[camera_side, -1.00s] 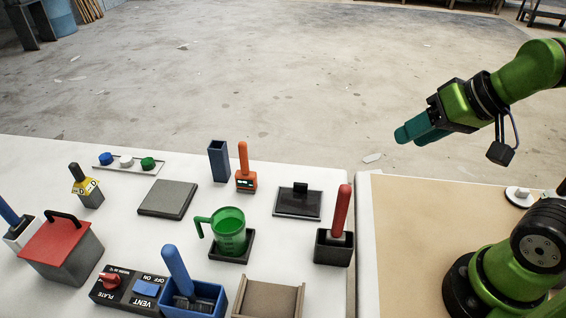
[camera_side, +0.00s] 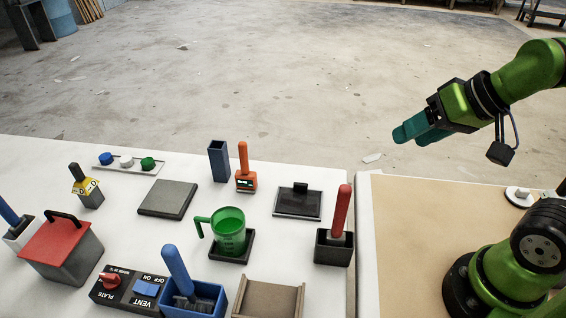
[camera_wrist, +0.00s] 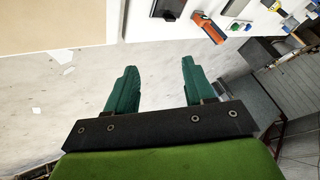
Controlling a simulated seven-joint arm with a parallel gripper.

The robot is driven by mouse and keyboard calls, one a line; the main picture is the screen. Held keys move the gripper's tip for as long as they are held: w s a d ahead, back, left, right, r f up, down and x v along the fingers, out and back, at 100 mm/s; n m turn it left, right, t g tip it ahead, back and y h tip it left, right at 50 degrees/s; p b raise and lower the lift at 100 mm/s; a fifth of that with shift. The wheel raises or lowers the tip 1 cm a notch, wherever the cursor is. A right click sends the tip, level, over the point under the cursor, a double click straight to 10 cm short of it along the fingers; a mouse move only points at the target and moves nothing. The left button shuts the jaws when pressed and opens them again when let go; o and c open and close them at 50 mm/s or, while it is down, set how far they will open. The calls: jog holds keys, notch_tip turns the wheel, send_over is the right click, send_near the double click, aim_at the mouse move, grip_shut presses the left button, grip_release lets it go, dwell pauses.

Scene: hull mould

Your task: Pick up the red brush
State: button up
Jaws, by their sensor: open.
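The red brush (camera_side: 341,211) stands in a small black holder (camera_side: 333,247) at the right end of the white table in the side view. Its red handle points up and leans slightly; its lower end is hidden inside the holder. My gripper (camera_side: 402,136) is up and to the right of the brush, well apart from it, beyond the table edge over the floor. In the wrist view my gripper (camera_wrist: 158,80) shows two teal fingers spread apart with nothing between them. I cannot make out the red brush in the wrist view.
Left of the brush stand a green jug (camera_side: 230,232), a blue bin with a blue-handled tool (camera_side: 177,270), and an orange device (camera_side: 246,180). A tan board (camera_side: 440,215) lies right, across a gap.

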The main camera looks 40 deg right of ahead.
notch_tip(320, 180, up, 6)
jog(key=f+n+g+h, duration=0.15)
jog(key=n+g, duration=0.55)
jog(key=n, duration=2.4)
send_over(342, 204)
jog(key=r, duration=0.1)
jog(key=shift+h, duration=0.25)
jog(key=f, duration=1)
jog(key=d+f, duration=0.1)
jog(key=f, duration=0.5)
jog(key=shift+w+f, duration=0.1)
jog(key=shift+w, duration=0.25)
